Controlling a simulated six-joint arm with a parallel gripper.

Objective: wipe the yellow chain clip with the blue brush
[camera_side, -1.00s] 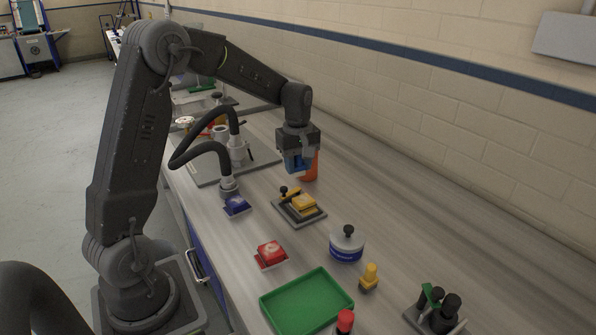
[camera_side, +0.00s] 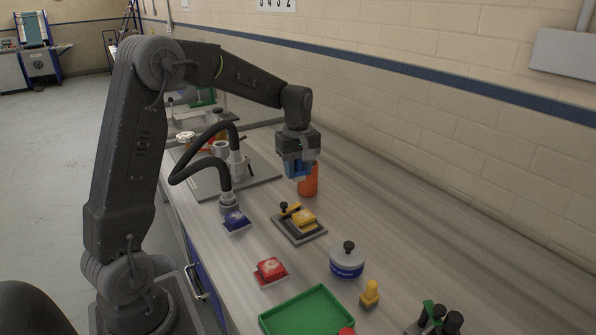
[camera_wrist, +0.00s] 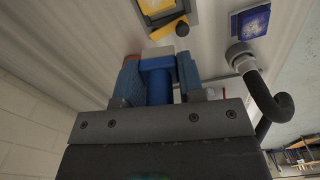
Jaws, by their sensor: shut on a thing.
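The blue brush shows in the wrist view as a blue handle (camera_wrist: 158,82) with a pale end, clamped between my gripper's two blue-padded fingers. In the side view my gripper (camera_side: 298,174) is above the bench, with blue showing at its lower end. The yellow chain clip (camera_side: 301,217) sits on a dark-framed grey plate (camera_side: 286,230) on the bench, nearer the side camera than my gripper. The clip also shows at the top of the wrist view (camera_wrist: 167,28), beyond the brush and apart from it. The brush's working face is not clear.
An orange cup (camera_side: 310,182) stands just behind my gripper. A blue block (camera_side: 236,220) lies by a black hose (camera_side: 186,163) to the left. A red block (camera_side: 270,268), a white-and-blue pot (camera_side: 347,264) and a green tray (camera_side: 300,318) are nearer the camera.

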